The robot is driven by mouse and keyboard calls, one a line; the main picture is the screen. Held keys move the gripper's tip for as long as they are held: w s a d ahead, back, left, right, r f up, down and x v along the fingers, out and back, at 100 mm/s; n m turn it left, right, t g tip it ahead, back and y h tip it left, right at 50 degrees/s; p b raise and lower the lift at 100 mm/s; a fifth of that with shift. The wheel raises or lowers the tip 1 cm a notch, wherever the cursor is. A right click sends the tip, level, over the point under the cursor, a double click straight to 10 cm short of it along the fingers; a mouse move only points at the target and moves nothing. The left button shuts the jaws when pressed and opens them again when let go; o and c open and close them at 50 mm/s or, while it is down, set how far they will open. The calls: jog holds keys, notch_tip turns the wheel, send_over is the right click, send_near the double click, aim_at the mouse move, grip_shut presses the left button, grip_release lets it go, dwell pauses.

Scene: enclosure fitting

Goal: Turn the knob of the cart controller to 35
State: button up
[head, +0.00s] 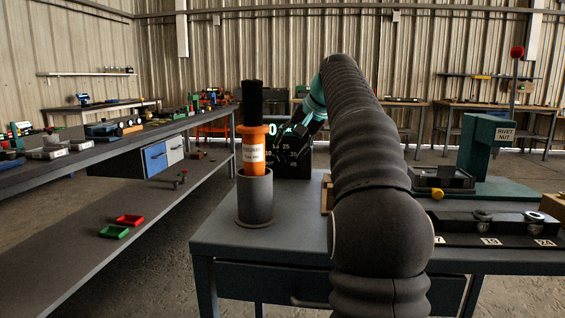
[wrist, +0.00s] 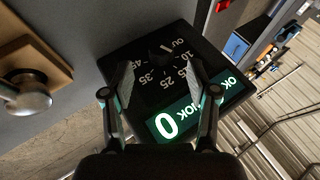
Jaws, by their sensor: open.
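The cart controller (head: 296,168) is a black box at the back of the grey table in the head view, partly hidden by the orange tool and my arm. In the wrist view the controller (wrist: 145,85) shows a dial scale with 25, 35 and 45 among its marks. A green display reads 0, with NOK and OK beside it. The dark knob (wrist: 161,53) sits in the scale; its pointer setting is hard to read. My gripper (wrist: 160,70) is open, its fingers spread either side of the dial in the picture, with nothing between them. It also shows in the head view (head: 283,140).
An orange tool (head: 252,155) stands upright in a grey cup (head: 255,200) left of my arm. A green rivet nut press (head: 483,145) and a black tray with numbered places (head: 480,228) are on the right. A long workbench runs along the left.

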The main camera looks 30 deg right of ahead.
aim_at(282, 158)
jog(key=shift+b+x, duration=0.35)
jog(key=shift+x, duration=2.25)
grip_shut()
